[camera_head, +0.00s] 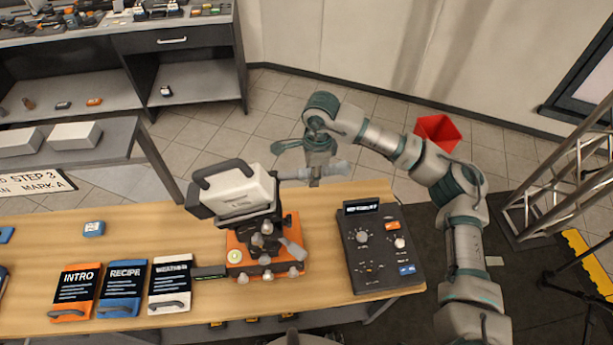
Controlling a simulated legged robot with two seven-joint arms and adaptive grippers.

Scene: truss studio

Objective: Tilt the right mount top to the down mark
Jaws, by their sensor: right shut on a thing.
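The mount stands on the wooden table with an orange base (265,255). Its top (237,192) is a pale box with dark ends and a dark carrying handle, and it looks tilted. A pale grey bar (291,174) reaches from the right side of the top toward my right gripper (316,172). My right gripper points down just right of the top and is shut on this bar; its fingertips are small and partly hidden. Only one mount shows. I cannot make out a down mark. My left gripper is out of view.
A dark control box (385,252) with knobs stands right of the mount. Cards marked INTRO (76,290), RECIPE (122,287) and a white one (170,283) lie left. A red bin (437,131) and a metal truss (560,180) stand beyond the table.

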